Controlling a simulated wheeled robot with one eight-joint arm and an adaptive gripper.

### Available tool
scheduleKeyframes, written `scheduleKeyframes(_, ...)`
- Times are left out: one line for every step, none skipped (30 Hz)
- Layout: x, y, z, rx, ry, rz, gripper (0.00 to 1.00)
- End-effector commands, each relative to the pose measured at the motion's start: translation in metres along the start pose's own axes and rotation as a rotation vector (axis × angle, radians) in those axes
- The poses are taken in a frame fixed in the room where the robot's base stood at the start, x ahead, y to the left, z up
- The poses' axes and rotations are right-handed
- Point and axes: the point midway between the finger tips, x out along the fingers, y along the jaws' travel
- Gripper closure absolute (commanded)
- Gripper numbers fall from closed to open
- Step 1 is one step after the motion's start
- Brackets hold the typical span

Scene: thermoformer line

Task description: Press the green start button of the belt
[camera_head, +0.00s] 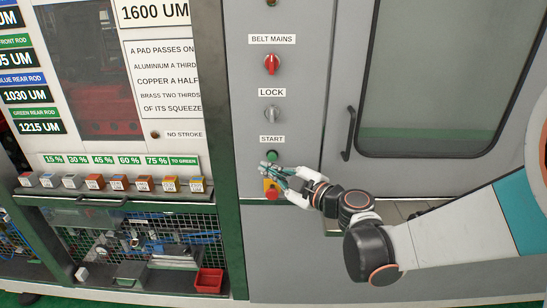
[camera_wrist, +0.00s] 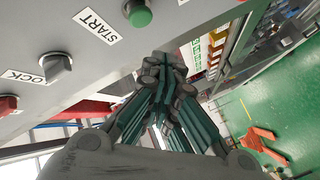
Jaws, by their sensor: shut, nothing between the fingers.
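The green start button (camera_head: 272,155) is on the grey panel, under the START label (camera_head: 272,139). In the wrist view the green button (camera_wrist: 139,14) shows near the top edge, beside its START label (camera_wrist: 95,25). My gripper (camera_head: 266,168) is shut and empty, with its fingertips just below the green button in the head view. In the wrist view my gripper (camera_wrist: 165,62) shows its closed fingers close to the button. I see no clear contact between them, and the exact gap in depth cannot be told.
A red button on a yellow base (camera_head: 271,190) is just below my gripper. Above are the grey LOCK switch (camera_head: 272,114) and red BELT MAINS knob (camera_head: 271,64). A door handle (camera_head: 347,135) is at right. Several small blocks (camera_head: 118,182) line the shelf at left.

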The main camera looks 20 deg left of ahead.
Motion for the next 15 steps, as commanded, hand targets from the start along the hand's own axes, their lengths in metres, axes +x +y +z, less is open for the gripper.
scheduleKeyframes(0.004, 0.003, 0.003, 0.000, 0.000, 0.000, 1.00)
scheduleKeyframes(0.006, 0.004, 0.005, 0.000, 0.000, 0.000, 1.00)
scheduleKeyframes(0.009, 0.006, 0.007, 0.000, 0.000, 0.000, 1.00)
scheduleKeyframes(0.011, 0.008, 0.008, 0.000, 0.000, 0.000, 1.00)
scheduleKeyframes(0.013, 0.009, 0.010, 0.000, 0.000, 0.000, 1.00)
scheduleKeyframes(0.015, 0.011, 0.011, 0.000, 0.000, 0.000, 1.00)
scheduleKeyframes(0.016, 0.011, 0.012, 0.000, 0.000, 0.000, 1.00)
scheduleKeyframes(0.017, 0.012, 0.013, 0.000, 0.000, 0.000, 1.00)
scheduleKeyframes(0.018, 0.013, 0.013, 0.000, 0.000, 0.000, 1.00)
scheduleKeyframes(0.019, 0.013, 0.014, 0.000, 0.000, 0.000, 1.00)
scheduleKeyframes(0.019, 0.014, 0.014, 0.000, 0.000, 0.000, 1.00)
scheduleKeyframes(0.020, 0.014, 0.014, 0.000, 0.000, 0.000, 1.00)
scheduleKeyframes(0.020, 0.014, 0.015, 0.000, 0.000, 0.000, 1.00)
scheduleKeyframes(0.020, 0.014, 0.015, 0.000, 0.000, 0.000, 1.00)
scheduleKeyframes(0.020, 0.015, 0.015, 0.000, 0.000, 0.000, 1.00)
